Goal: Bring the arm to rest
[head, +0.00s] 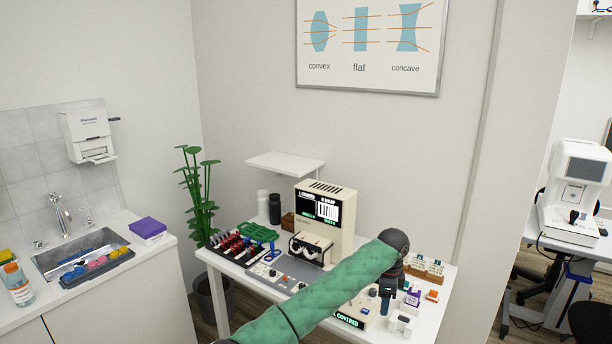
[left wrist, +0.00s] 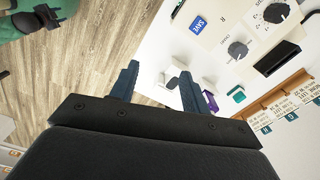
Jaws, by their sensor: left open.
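My left arm, in a green sleeve, reaches across the front of the white table (head: 431,322) in the head view. Its left gripper (head: 387,297) points down over the table's right part, beside a control panel with a lit "COVERED" display (head: 348,320). I cannot make out my right gripper.
A cream tester with a screen (head: 327,207) stands at the table's back, with a rack of red and black items (head: 232,244) to its left. Small boxes (head: 412,298) and card holders (head: 425,267) crowd the right side. A sink counter (head: 150,262) is at left.

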